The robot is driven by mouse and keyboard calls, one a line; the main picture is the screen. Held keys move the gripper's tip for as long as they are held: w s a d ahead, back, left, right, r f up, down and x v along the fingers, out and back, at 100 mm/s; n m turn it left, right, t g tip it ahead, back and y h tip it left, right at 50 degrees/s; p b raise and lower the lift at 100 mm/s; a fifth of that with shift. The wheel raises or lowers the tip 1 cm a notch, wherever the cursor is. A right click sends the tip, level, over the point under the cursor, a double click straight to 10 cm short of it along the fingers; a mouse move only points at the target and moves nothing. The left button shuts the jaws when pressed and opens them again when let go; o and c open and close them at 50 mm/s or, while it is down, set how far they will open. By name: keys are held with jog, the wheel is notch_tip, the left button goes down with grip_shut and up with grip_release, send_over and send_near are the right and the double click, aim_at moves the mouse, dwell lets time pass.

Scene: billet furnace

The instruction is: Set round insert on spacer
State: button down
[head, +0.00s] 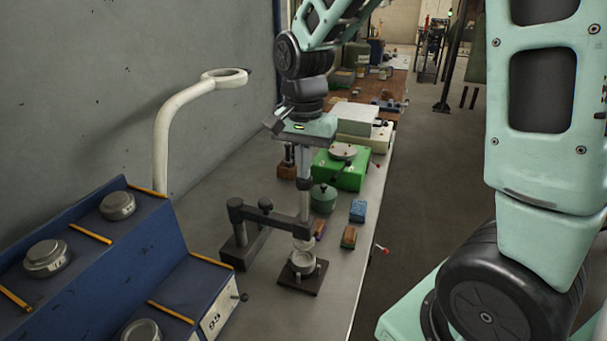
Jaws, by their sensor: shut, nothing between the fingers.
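My gripper (303,176) points down over the bench, below its mint-coloured housing. Its fingers are together with nothing visible between them. Below it, a dark fixture (302,279) on a square base holds a pale round metal part (302,260), with a lighter ring-like top (303,246). I cannot tell which of these is the spacer or the round insert. Similar round metal pieces sit on the blue stepped rack (165,237) at left: one upper (117,205), one at far left (46,258) and one low (140,331). The exact gap under my fingertips is unclear.
A dark clamp stand (241,243) with a horizontal bar stands beside the fixture. A green pot (323,198), blue block (358,211), brown block (349,236) and green box (342,172) crowd the bench behind. A curved pale lamp (163,130) rises at left. The aisle is clear.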

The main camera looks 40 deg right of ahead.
aim_at(304, 186)
jog(key=shift+f+b, duration=1.7)
jog(key=shift+f, duration=1.05)
jog(key=shift+r, duration=0.25)
notch_tip(304, 186, up, 7)
jog(key=p, duration=0.6)
jog(key=shift+p, duration=0.35)
